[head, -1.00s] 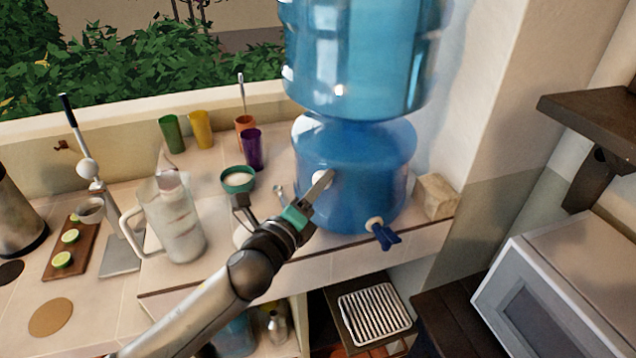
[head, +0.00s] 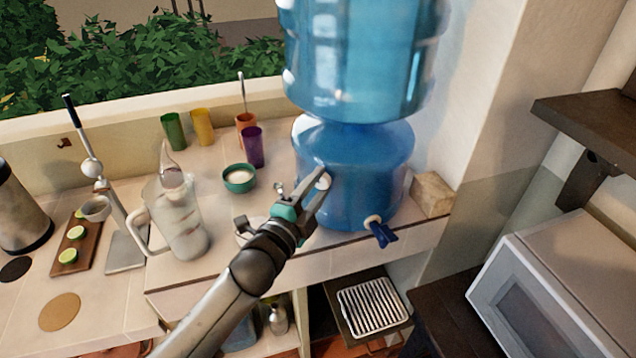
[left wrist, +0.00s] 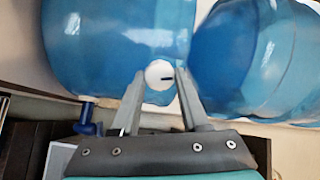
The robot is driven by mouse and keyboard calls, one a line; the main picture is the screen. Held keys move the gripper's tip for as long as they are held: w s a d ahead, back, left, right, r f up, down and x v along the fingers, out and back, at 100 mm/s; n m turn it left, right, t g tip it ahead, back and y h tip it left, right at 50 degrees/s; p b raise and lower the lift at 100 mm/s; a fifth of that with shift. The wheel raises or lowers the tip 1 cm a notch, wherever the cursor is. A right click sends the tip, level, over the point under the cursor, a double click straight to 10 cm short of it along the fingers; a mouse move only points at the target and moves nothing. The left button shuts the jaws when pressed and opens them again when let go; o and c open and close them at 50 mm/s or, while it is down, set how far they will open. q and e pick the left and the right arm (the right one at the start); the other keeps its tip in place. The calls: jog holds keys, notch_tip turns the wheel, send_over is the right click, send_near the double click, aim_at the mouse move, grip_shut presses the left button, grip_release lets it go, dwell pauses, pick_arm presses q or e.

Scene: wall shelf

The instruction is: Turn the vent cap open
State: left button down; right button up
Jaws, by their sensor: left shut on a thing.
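The vent cap (head: 324,181) is a small white round cap on the side of the lower blue water jug (head: 365,155). In the left wrist view the cap (left wrist: 158,74) shows a short dark mark near its right side. My left gripper (head: 318,187) reaches up from below in the head view. In the left wrist view its two fingers (left wrist: 160,78) stand on either side of the cap, shut on it. The fingers partly hide the cap in the head view. My right gripper is in neither view.
A blue tap (head: 381,234) sticks out low on the jug, right of my gripper. A second blue jug (head: 360,50) sits above. A green bowl (head: 239,180), several cups and a glass pitcher (head: 182,225) stand to the left. A block (head: 432,195) lies right of the jug.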

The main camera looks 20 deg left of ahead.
pick_arm(q)
jog(key=shift+n, duration=0.3)
jog(key=shift+c, duration=2.1)
grip_release()
jog(key=s+a+b, duration=0.2)
jog(key=s+a, duration=0.1)
jog(key=s, duration=1.2)
jog(key=shift+f, duration=0.1)
